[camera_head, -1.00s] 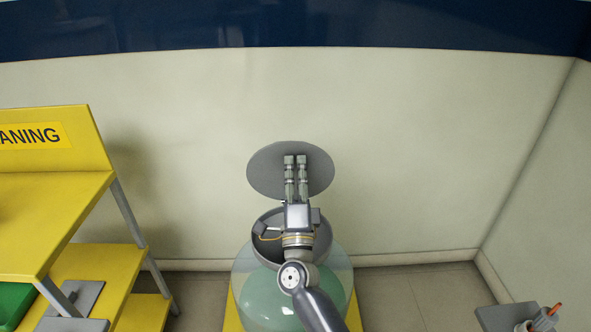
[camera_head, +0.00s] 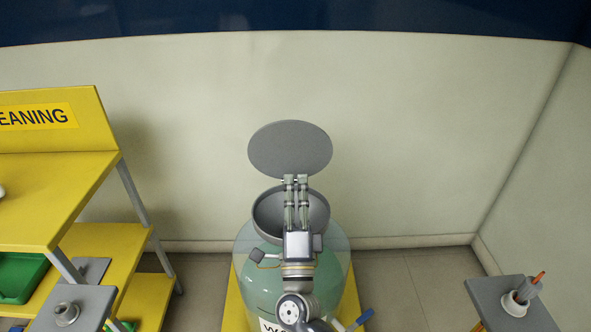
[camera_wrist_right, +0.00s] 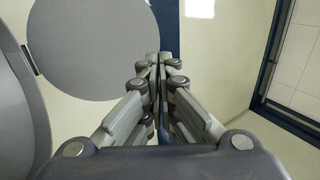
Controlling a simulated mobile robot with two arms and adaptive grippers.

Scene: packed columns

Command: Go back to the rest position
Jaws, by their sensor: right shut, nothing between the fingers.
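My right gripper (camera_head: 296,182) is shut and empty. In the head view it reaches up from the bottom centre over the open mouth of a round waste container (camera_head: 250,285). Its fingertips overlap the lower edge of the raised grey lid (camera_head: 290,148); I cannot tell the gap between them. In the right wrist view the shut fingers (camera_wrist_right: 160,60) point away from me, with the lid (camera_wrist_right: 95,45) to their left. My left gripper is not in view.
A yellow cleaning cart (camera_head: 60,195) with a green bin (camera_head: 20,275) stands at left. A grey stand (camera_head: 500,295) holding a cup with an orange-tipped item is at right. Bare floor (camera_head: 410,285) lies between the container and that stand. A pale wall is behind.

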